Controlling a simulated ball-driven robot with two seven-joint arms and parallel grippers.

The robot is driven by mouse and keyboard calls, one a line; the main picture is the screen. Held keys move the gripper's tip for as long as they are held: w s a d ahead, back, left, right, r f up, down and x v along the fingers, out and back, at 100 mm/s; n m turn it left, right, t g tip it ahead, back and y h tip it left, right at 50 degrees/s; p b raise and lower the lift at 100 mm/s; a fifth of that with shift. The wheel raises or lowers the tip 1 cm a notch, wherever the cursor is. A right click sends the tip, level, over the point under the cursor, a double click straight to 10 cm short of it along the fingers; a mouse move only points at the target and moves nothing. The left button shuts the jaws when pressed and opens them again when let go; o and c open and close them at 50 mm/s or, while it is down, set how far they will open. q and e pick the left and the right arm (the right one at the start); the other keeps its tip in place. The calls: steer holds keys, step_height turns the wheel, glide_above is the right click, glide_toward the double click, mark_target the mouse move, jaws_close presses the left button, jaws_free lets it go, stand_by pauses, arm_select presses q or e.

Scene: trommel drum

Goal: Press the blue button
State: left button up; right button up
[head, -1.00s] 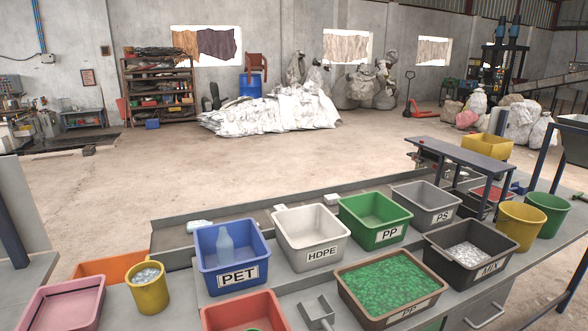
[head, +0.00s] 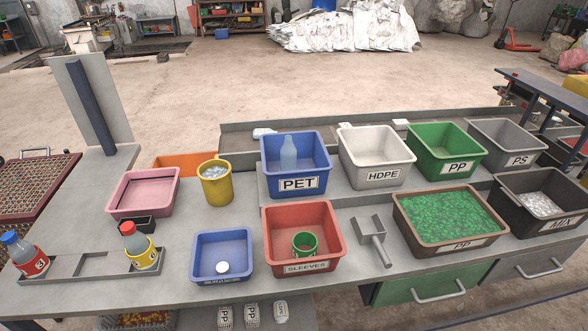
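I cannot make out a blue button anywhere in the head view. Neither of my grippers shows in this view. Blue things that do show are the PET bin (head: 296,184) with a clear bottle standing in it, and a smaller blue bin (head: 223,277) with a white round piece in it. A bottle with a blue cap (head: 24,254) stands at the left end of a grey tray.
A long grey bench (head: 190,292) carries several bins: HDPE (head: 376,176), green PP (head: 457,167), red SLEEVES (head: 306,268) and a tub of green flakes (head: 446,244). Open floor (head: 190,90) lies beyond.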

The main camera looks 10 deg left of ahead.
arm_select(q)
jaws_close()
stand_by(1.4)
